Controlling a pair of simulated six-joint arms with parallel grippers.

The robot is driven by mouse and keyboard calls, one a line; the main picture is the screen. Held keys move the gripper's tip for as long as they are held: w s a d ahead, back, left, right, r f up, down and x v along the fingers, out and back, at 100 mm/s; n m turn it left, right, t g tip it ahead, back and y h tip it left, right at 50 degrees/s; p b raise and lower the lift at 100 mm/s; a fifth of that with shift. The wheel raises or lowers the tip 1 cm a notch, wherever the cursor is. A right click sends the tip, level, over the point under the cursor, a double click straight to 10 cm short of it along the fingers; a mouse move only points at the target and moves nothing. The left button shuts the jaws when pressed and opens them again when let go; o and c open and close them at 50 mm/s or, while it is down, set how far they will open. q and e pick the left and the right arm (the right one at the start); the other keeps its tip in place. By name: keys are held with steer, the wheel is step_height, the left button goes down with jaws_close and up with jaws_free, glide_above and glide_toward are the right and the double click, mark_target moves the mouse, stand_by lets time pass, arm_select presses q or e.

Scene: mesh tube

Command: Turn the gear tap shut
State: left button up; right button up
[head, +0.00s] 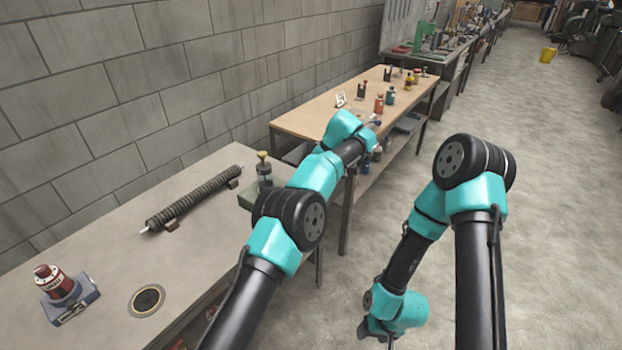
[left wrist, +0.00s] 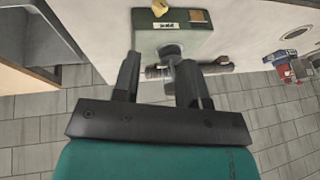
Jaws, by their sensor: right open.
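A green box (head: 248,198) with a dark and clear upright fitting and a yellow top (head: 262,156) sits at the right end of the near bench. It looks like the gear tap, but I cannot be sure, nor see how far it is turned. In the left wrist view the green box (left wrist: 190,40) has a white label and a yellow part (left wrist: 159,8). My left gripper (left wrist: 160,62) is open; a dark round part (left wrist: 168,50) shows beyond and between its fingers, contact unclear. My right gripper (head: 380,335) is open, low over the floor and partly cut off.
A ribbed tube (head: 195,198) lies on dark supports on the near bench. A red-and-white device (head: 60,287) and a dark ring (head: 146,300) lie at its front left. A wooden table (head: 330,112) with small bottles stands behind.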

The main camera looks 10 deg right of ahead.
arm_select(q)
steer(key=shift+s+d+r, duration=0.1)
steer(key=shift+d+r, duration=0.15)
steer(key=shift+r, duration=0.2)
steer(key=shift+a, duration=0.1)
steer(key=s+a+n+t+h, duration=0.1)
steer(key=s+a+t+h, duration=0.3)
steer(key=s+a, duration=0.2)
steer(key=shift+s+f, duration=0.2)
steer(key=shift+s, duration=0.15)
stand_by(0.4)
steer(key=shift+f, duration=0.1)
steer(key=x, duration=1.7)
steer(key=shift+w+a, duration=0.1)
steer(key=shift+w, duration=0.05)
steer(key=shift+c, duration=0.3)
